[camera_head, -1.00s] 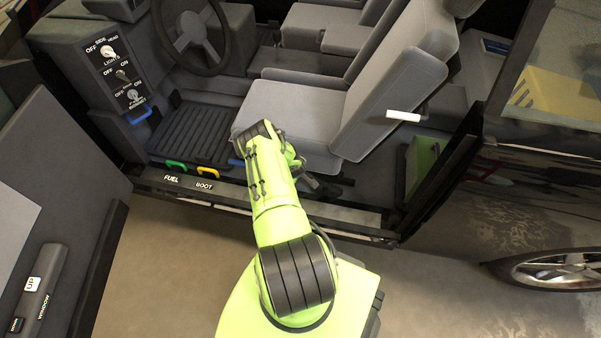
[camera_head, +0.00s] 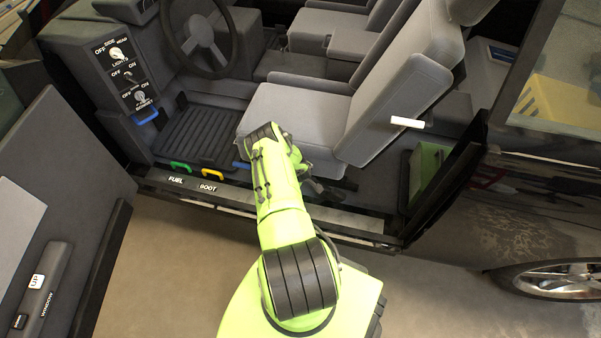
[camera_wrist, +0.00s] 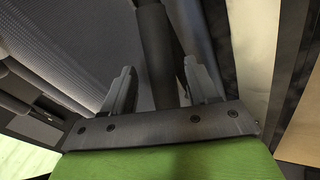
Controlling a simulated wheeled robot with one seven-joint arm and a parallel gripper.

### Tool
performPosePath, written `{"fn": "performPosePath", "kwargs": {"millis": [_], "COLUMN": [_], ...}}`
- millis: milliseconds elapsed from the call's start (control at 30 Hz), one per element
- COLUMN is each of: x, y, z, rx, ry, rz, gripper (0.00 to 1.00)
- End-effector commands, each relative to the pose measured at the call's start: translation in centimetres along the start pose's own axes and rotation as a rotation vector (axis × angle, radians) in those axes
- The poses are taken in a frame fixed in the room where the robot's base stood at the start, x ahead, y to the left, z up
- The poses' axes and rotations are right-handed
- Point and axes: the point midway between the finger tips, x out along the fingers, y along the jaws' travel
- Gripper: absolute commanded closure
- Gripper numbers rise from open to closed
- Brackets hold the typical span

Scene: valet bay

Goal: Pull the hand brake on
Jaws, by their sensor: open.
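My gripper (camera_wrist: 162,84) is open in the wrist view, with one finger on each side. A dark rounded bar (camera_wrist: 158,50) runs lengthwise between the fingers. It may be the hand brake lever, but I cannot tell for sure, nor whether the fingers touch it. In the head view my arm reaches over the door sill to the low outer side of the grey driver's seat (camera_head: 295,112), and it mostly hides the gripper there. A small dark lever (camera_head: 284,42) stands by the console between the seats.
The steering wheel (camera_head: 200,32) and switch panel (camera_head: 127,75) are at the upper left. A green handle (camera_head: 180,167) and a yellow handle (camera_head: 212,174) sit by the sill (camera_head: 255,208). The open door (camera_head: 60,200) is at left. The dark pillar (camera_head: 447,185) stands to the right.

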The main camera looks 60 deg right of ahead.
Motion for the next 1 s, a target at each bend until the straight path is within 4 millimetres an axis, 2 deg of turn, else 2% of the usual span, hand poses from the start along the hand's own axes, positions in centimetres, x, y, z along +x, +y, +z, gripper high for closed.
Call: {"fn": "performPosePath", "kwargs": {"millis": [400, 500, 600, 700, 1000], "x": [-11.3, -13.5, -14.9, -15.4, -15.4], "y": [0.4, 0.3, 0.2, 0.1, 0.1], "z": [-0.2, -0.1, -0.1, -0.1, 0.0], "rx": [0.001, 0.001, 0.001, 0.002, 0.001], "ry": [-0.001, -0.001, -0.001, 0.0, 0.0], "rz": [0.0, 0.0, 0.0, 0.0, 0.001], "gripper": [0.41, 0.41, 0.41, 0.41, 0.41]}}
